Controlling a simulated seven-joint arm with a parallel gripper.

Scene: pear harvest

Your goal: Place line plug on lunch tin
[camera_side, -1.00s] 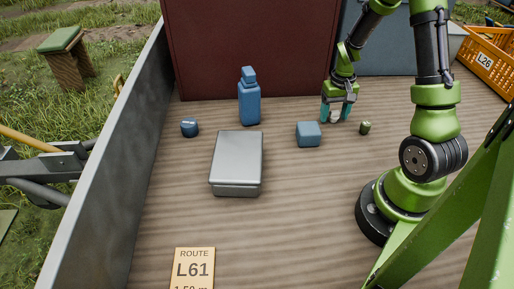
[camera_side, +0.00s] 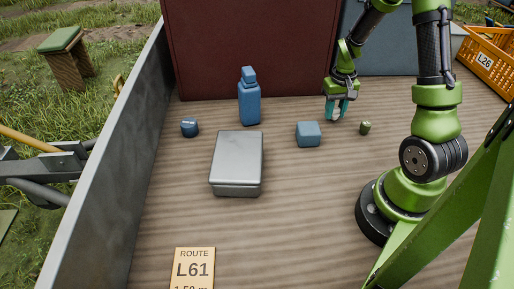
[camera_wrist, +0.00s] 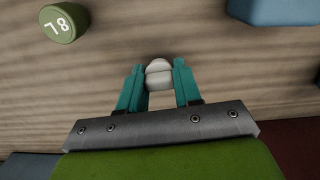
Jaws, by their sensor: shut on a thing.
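The lunch tin (camera_side: 237,155) is a flat grey metal box with its lid on, left of centre on the wooden deck. My gripper (camera_side: 336,114) is low over the deck at the back, right of the tin and behind a blue block. In the wrist view its teal fingers (camera_wrist: 159,88) are shut on a small whitish rounded piece, which I take to be the line plug (camera_wrist: 159,70).
A blue block (camera_side: 309,134) stands between my gripper and the tin. A blue bottle (camera_side: 249,103) stands behind the tin, and a small blue lump (camera_side: 189,127) lies to its left. A small green cylinder (camera_side: 365,128) is right of my gripper.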

